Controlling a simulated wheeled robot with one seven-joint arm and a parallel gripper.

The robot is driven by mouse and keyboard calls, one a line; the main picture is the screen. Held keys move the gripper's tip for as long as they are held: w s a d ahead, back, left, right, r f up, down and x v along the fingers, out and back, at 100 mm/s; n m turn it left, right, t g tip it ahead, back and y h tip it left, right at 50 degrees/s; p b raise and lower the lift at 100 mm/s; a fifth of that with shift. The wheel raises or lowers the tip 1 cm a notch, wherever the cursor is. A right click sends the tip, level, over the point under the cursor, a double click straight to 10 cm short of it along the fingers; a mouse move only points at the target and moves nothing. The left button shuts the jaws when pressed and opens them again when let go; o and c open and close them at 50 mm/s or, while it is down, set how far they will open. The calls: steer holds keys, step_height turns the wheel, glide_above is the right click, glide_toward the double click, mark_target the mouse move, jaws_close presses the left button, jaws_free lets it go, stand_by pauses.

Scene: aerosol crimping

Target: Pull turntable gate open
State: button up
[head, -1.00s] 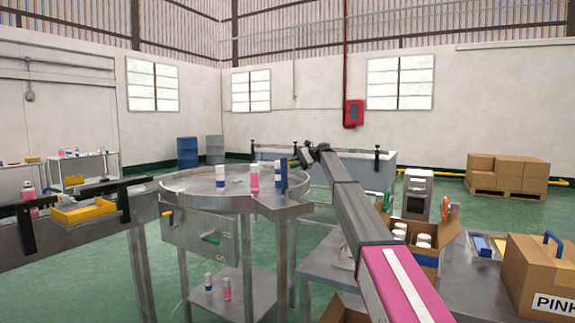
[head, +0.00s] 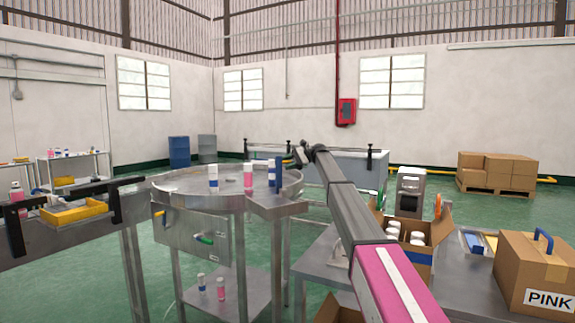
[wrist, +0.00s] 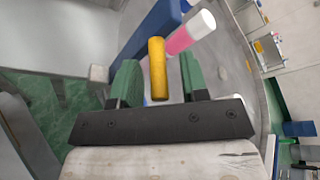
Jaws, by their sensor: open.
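The round steel turntable (head: 165,189) stands left of centre in the head view. The blue gate (head: 278,174) is at its right edge, next to the cans. In the wrist view, the blue gate bar (wrist: 152,28) runs diagonally behind a yellow handle (wrist: 157,68). My gripper (wrist: 156,76) is open, with one green finger on each side of the handle; I cannot tell whether either touches it. A pink can with a white cap (wrist: 190,33) stands just beyond. In the head view, my gripper (head: 299,153) is small beside the gate, its fingers hard to make out.
Several cans stand on the turntable, including a pink one (head: 248,177) and a white and blue one (head: 213,179). An open carton of white caps (head: 410,258) and a box marked PINK (head: 540,268) are at right.

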steer(key=shift+d, duration=0.1)
steer(key=v, duration=1)
steer(key=shift+w+d+r, duration=0.15)
steer(key=shift+d+r, duration=0.05)
steer(key=shift+d, duration=0.05)
